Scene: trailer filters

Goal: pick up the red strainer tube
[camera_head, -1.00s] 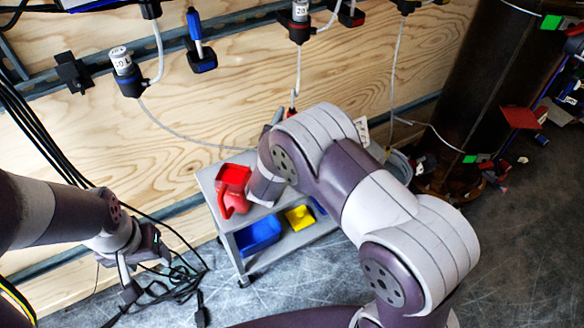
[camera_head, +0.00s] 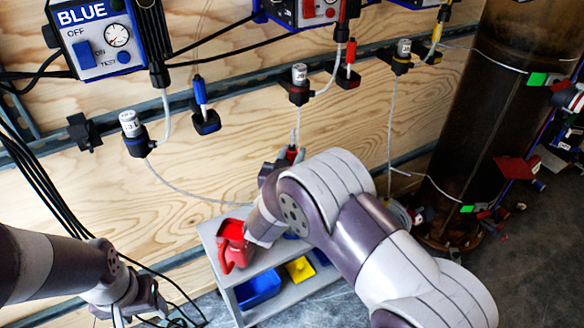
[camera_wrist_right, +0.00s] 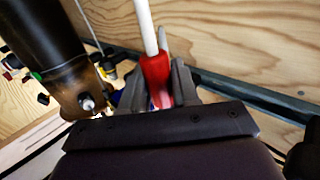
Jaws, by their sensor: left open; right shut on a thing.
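The red strainer tube (camera_wrist_right: 155,78) is between the two grey fingers of my right gripper (camera_wrist_right: 158,92) in the right wrist view, with a white tube rising from its upper end. My right gripper is shut on it. In the head view, a small red part of the tube (camera_head: 292,153) shows beside the right gripper (camera_head: 278,163), in front of the plywood wall; my arm hides most of it. My left gripper (camera_head: 136,312) is open and empty at the lower left, cut by the picture's bottom edge.
A grey cart (camera_head: 213,240) stands below my right arm, with a red container (camera_head: 232,240) on top and blue (camera_head: 258,290) and yellow (camera_head: 299,269) bins below. A blue-labelled control box (camera_head: 100,40) hangs on the wall. A dark cylinder (camera_head: 480,120) stands at right.

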